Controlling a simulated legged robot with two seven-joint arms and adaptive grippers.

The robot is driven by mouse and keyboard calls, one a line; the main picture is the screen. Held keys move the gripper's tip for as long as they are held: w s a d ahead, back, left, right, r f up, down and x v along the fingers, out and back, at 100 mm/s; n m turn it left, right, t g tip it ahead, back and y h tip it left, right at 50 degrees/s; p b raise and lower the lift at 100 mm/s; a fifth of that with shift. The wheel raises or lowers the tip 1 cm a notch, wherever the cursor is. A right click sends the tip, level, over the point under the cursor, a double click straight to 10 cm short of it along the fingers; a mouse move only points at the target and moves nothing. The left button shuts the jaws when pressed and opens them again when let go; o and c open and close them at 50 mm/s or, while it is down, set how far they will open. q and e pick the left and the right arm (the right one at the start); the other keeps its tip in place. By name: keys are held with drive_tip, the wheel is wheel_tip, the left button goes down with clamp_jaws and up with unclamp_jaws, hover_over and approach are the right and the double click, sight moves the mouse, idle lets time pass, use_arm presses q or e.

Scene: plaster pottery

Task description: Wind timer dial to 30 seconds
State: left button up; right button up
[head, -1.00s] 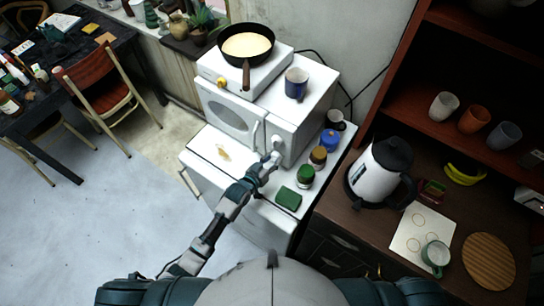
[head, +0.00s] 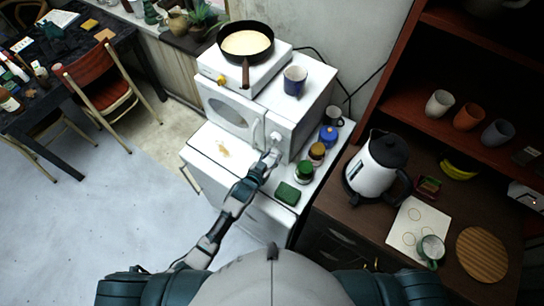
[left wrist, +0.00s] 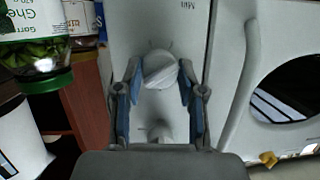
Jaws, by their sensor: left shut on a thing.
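The white microwave (head: 228,112) stands on a white cabinet, its front panel facing my left arm. In the left wrist view, a round white dial (left wrist: 160,70) sits on the microwave's panel near the printed letters "Min". My left gripper (head: 270,156) is at this panel. In the left wrist view, its two fingers (left wrist: 159,82) are shut on the sides of the dial. A second white knob (left wrist: 158,130) sits below it in that view, partly behind the gripper; a knob also shows in the head view (head: 277,138). My right gripper is not in view.
Several jars, including a green-lidded one (head: 304,171), stand right of the gripper. A green sponge (head: 287,193) lies at the cabinet's front. The microwave's door handle (left wrist: 238,85) is close beside the panel. A pan (head: 246,43) and blue mug (head: 294,80) are above.

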use_arm(q)
drive_tip(key=o, duration=1.1)
drive_tip(key=shift+s+f, duration=0.1)
drive_tip(key=shift+f, duration=0.15)
drive_tip(key=shift+o, duration=0.2)
drive_tip(key=shift+r, duration=0.1)
drive_tip(key=v, duration=1.1)
drive_tip(key=shift+s+a+r, duration=0.15)
drive_tip(key=shift+s+a, duration=0.1)
